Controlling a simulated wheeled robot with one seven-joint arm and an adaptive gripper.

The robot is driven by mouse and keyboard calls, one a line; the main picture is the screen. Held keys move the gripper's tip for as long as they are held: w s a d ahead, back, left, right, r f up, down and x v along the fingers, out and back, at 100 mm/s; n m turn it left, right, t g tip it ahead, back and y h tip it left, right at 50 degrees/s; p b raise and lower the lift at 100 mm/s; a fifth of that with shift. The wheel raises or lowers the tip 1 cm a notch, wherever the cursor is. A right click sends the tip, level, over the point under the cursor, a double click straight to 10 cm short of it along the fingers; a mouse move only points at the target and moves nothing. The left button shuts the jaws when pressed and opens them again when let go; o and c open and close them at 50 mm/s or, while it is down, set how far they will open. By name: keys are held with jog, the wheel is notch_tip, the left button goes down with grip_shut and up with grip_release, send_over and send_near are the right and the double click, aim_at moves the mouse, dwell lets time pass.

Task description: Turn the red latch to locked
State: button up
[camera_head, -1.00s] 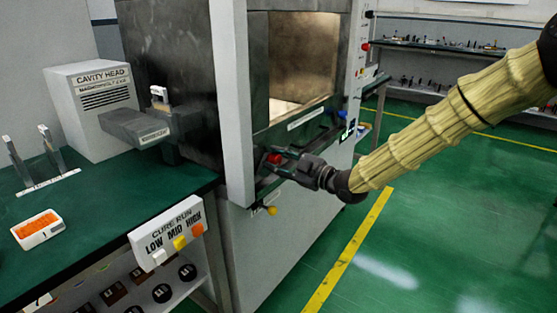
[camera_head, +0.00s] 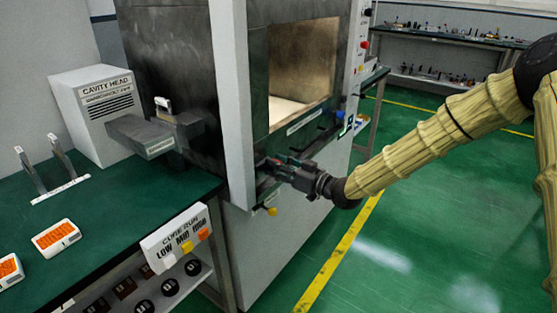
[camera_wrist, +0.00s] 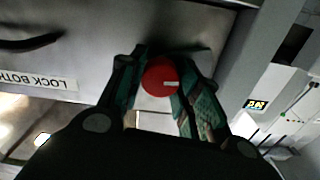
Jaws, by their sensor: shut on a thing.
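The red latch (camera_wrist: 160,77) is a round red knob with a short white mark, seen in the wrist view between the fingers of my gripper (camera_wrist: 163,85). The fingers are shut on it from both sides. In the head view my gripper (camera_head: 272,166) is at the front of the microwave cabinet (camera_head: 240,130), below the chamber opening. The knob is mostly hidden by the fingers there. The white mark points roughly to the right in the wrist view.
A "LOCK BOTH" label (camera_wrist: 40,80) is on the panel beside the latch. A yellow knob (camera_head: 272,211) sits below my gripper. The CURE RUN button box (camera_head: 170,235) and an orange-filled tray (camera_head: 57,237) are at left. The green floor at right is clear.

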jog(key=m+p, duration=0.2)
jog(key=m, duration=0.1)
jog(key=shift+m, duration=0.4)
jog(key=shift+f+m+p, duration=0.15)
jog(key=shift+m+p, duration=0.65)
jog(key=shift+m, duration=1)
jog(key=o, duration=1)
jog(key=shift+o, duration=0.2)
jog(key=v, duration=1.2)
